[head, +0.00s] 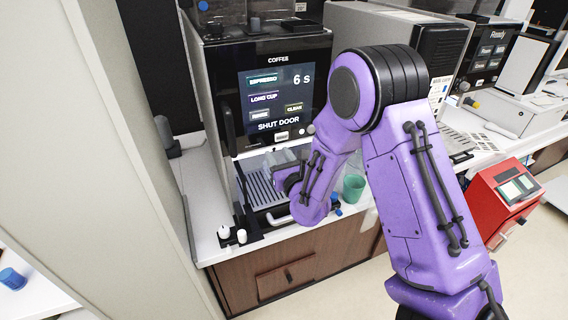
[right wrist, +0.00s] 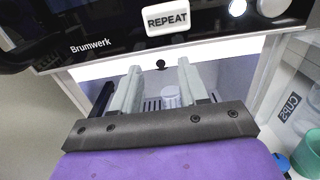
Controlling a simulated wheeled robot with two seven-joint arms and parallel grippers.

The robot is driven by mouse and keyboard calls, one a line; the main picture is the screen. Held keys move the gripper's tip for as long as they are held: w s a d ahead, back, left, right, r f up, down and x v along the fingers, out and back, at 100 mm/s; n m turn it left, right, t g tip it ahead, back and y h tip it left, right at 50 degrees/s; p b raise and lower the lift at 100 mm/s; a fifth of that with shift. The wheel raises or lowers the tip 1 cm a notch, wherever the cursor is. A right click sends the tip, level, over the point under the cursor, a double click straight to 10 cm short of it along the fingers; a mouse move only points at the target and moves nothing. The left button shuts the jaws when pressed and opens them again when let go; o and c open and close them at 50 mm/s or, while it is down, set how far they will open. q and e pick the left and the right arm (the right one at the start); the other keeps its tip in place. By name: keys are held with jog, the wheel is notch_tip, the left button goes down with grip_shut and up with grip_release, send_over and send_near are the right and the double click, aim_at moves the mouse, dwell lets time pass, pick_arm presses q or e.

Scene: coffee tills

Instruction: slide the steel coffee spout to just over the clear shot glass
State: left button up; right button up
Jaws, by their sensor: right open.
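The black coffee machine (head: 270,95) stands on the counter, with its lit screen reading "SHUT DOOR". My right gripper (head: 268,160) is at the machine's front opening, above the slatted drip tray (head: 259,190). In the right wrist view its two pale fingers (right wrist: 159,72) are apart with nothing gripped. A small pale, clear-looking cup (right wrist: 171,97), probably the shot glass, shows between them on the tray. A small black round knob (right wrist: 160,64) shows above it, near the fingertips. I cannot make out the steel spout itself. My left gripper is not in view.
A teal cup (head: 354,188) stands on the counter right of the tray, beside a blue item (head: 336,210). A box marked CUPS (right wrist: 290,110) is at the right. Small white items (head: 232,235) stand at the front left. A red till (head: 505,195) is farther right.

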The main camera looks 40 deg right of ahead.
jog(key=x, duration=0.3)
jog(key=shift+w+d, duration=0.15)
jog(key=shift+w, duration=0.15)
jog(key=shift+c, duration=0.6)
grip_shut()
jog(key=shift+f+b, duration=2.3)
jog(key=shift+f, duration=0.6)
jog(key=shift+o, duration=1.8)
grip_release()
jog(key=shift+r, duration=0.1)
jog(key=shift+s+r, duration=0.1)
jog(key=shift+s, duration=0.05)
jog(key=b, duration=0.3)
send_near(274, 149)
jog(key=f, duration=0.2)
jog(key=s+f, duration=0.1)
jog(key=f, duration=0.2)
jog(key=shift+s+f, duration=0.15)
jog(key=shift+f, duration=0.05)
